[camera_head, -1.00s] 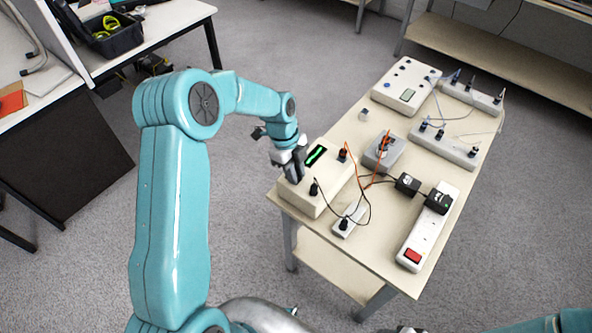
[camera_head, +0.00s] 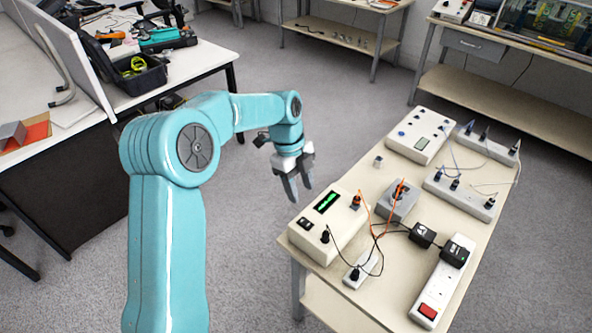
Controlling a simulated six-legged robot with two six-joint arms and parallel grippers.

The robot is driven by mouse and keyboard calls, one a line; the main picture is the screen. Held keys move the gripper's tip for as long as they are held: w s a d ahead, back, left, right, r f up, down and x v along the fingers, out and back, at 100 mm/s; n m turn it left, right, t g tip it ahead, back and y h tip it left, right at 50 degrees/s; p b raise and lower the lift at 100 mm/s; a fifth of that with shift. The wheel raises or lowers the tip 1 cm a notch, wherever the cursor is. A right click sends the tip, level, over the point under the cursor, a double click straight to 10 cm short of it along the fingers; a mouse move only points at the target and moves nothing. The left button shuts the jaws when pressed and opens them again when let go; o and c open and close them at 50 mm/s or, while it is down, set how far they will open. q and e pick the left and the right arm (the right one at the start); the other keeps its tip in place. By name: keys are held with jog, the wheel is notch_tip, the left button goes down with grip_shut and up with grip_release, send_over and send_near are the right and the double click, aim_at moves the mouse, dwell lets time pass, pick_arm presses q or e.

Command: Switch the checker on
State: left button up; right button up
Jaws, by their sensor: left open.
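A beige box (camera_head: 343,235), apparently the checker, sits at the near left corner of the table. Its dark display (camera_head: 326,201) shows green marks. A small black rocker switch (camera_head: 305,223) is on its near left part, in plain sight. My right gripper is out of view.
A power strip (camera_head: 440,285) with a red switch and black adapters lies at the table's right. A grey device (camera_head: 398,203), a larger white box (camera_head: 421,137) and socket strips stand farther back. Cables cross the middle. Grey floor (camera_head: 240,255) is free left of the table.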

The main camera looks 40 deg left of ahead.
pick_arm(q)
jog(key=v, duration=0.5)
jog(key=shift+a+r, duration=0.1)
jog(key=shift+r, duration=0.15)
jog(key=shift+s, duration=0.1)
